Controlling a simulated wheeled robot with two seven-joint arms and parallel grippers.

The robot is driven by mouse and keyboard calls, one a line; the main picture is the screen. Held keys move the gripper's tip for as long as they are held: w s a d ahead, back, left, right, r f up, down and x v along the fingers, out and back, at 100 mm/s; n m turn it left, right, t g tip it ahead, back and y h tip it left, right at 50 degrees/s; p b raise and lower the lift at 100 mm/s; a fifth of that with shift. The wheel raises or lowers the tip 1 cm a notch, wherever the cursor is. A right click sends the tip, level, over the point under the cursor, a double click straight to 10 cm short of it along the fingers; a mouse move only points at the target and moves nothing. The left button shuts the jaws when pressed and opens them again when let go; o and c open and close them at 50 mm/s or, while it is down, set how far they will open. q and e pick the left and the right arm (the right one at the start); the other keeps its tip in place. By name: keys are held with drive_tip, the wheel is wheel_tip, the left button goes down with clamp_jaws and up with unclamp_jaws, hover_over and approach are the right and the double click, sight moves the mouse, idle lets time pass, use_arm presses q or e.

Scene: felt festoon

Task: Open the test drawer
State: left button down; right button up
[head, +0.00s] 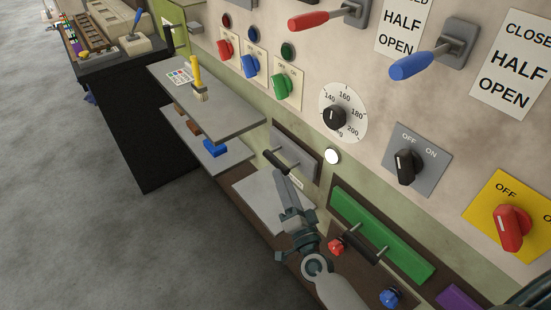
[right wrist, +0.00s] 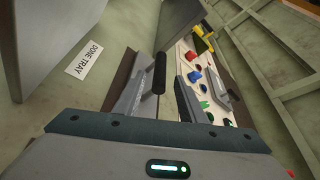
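A grey drawer front (head: 296,151) with a black bar handle (head: 277,162) is set low in the wall. A small label below it is too small to read, so I cannot confirm it is the test drawer. My right gripper (head: 281,180) is just below this handle in the head view. In the right wrist view, a black handle (right wrist: 160,72) lies in line with the gap between its two fingers (right wrist: 158,100). The fingers are apart; I see no clear contact. My left gripper is not in view.
A green drawer front (head: 383,234) with a black handle is to the right. Grey shelves (head: 225,122) jut out at left, with a brush (head: 197,80) and a blue block (head: 214,147). A "DONE TRAY" label (right wrist: 83,57) shows in the wrist view. Knobs and levers fill the wall above.

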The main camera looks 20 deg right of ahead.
sight(276, 161)
drive_tip(key=x, duration=0.7)
drive_tip(key=shift+w+p, duration=0.3)
drive_tip(key=shift+p, duration=0.05)
drive_tip(key=shift+c, duration=0.2)
clamp_jaws()
